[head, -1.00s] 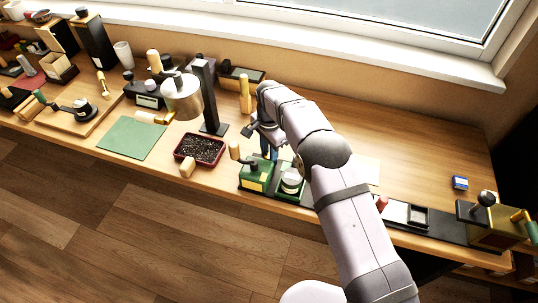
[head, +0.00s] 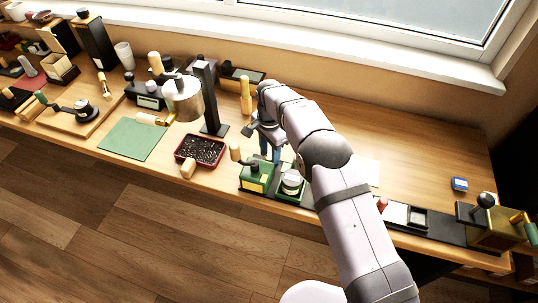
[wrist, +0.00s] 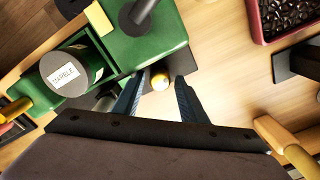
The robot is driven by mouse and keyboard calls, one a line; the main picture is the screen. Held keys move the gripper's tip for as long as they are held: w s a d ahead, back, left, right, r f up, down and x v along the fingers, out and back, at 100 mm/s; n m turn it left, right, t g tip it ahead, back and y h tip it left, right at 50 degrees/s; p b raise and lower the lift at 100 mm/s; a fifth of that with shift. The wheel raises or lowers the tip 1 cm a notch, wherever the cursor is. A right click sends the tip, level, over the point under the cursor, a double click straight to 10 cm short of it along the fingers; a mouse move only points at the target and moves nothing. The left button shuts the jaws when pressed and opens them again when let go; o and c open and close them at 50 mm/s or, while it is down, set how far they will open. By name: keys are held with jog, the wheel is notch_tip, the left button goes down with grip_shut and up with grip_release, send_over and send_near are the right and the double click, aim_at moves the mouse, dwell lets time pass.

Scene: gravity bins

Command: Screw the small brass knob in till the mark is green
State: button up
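The small brass knob (wrist: 160,82) is a bright round end low on the near side of the green machine (wrist: 150,45), in the wrist view. My gripper (wrist: 160,77) has its two blue-grey fingers apart, one on each side of the knob, with a gap visible to each. In the head view my gripper (head: 270,153) is just behind the green machine (head: 257,176), and the knob is hidden there. I cannot make out the colour mark in either view.
A round, grey-topped labelled part (wrist: 64,75) sits on the machine's left. A red tray of dark beads (head: 202,164) and a black upright stand (head: 207,95) are left of my gripper. A wooden-handled tool (wrist: 285,140) lies close at lower right in the wrist view.

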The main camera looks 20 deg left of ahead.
aim_at(270, 156)
jog(key=shift+r+p, duration=1.1)
jog(key=shift+r, duration=1)
jog(key=shift+d+r, duration=0.1)
jog(key=shift+d, duration=0.05)
jog(key=shift+n, duration=0.6)
jog(key=d+r, duration=0.1)
jog(key=d, duration=0.2)
jog(key=d+r, duration=0.4)
jog(key=d, duration=0.1)
jog(key=shift+w+d, duration=0.25)
jog(key=shift+d, duration=0.1)
jog(key=s+d+r+n, duration=0.2)
jog(key=s+d, duration=0.5)
jog(key=d, duration=0.3)
jog(key=s+d+r+n, duration=0.2)
jog(key=s+d+r, duration=0.1)
jog(key=s+d, duration=0.6)
jog(key=s+d+f+n, duration=0.1)
jog(key=s+d+n, duration=0.1)
jog(key=s+d, duration=0.3)
jog(key=s, duration=0.4)
jog(key=shift+s+d+f, duration=0.15)
jog(key=shift+d+f, duration=0.15)
jog(key=shift+f, duration=0.05)
